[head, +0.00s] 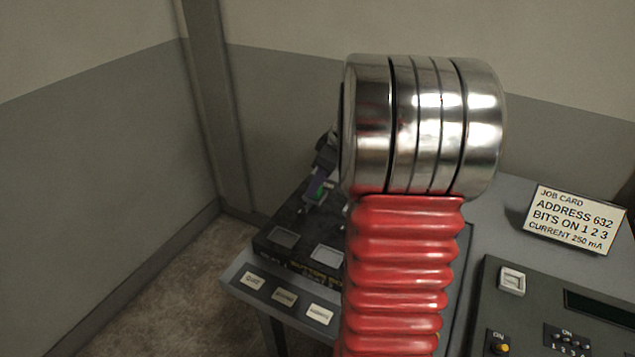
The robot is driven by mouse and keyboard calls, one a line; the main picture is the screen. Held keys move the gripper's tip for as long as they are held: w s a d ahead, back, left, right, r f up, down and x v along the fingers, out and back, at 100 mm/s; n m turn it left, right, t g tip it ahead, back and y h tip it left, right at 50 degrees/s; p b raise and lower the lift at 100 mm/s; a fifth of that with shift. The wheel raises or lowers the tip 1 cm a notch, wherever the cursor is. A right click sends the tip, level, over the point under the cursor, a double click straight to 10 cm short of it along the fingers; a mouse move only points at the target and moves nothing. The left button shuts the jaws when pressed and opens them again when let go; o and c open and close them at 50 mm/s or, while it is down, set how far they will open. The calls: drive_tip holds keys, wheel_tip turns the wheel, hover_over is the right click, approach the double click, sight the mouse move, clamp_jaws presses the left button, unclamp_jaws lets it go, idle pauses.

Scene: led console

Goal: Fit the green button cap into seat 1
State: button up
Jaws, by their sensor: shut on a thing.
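My gripper (318,190) shows small at the left of my arm, over the far left part of a dark panel (267,247). It is shut on the green button cap (321,192), of which only a small green patch shows. Two pale square spots, a left one (284,238) and a right one (327,255), lie near the panel's front edge. I cannot read which is seat 1. The cap appears behind these spots; I cannot tell its height above the panel. My red and chrome arm hides the panel's right part.
Pale label plates (285,297) sit on the grey front ledge. A job card (571,219) stands at the right, behind a console (530,310) with switches and a dark display. Walls close in at the left and back. Bare floor (180,290) lies left of the bench.

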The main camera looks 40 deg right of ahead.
drive_tip(key=shift+f, duration=0.3)
idle(0.6)
drive_tip(key=o, duration=1.1)
drive_tip(key=shift+o, duration=0.2)
drive_tip(key=v, duration=1.3)
drive_tip(key=shift+s+r, duration=0.2)
drive_tip(key=shift+r, duration=0.2)
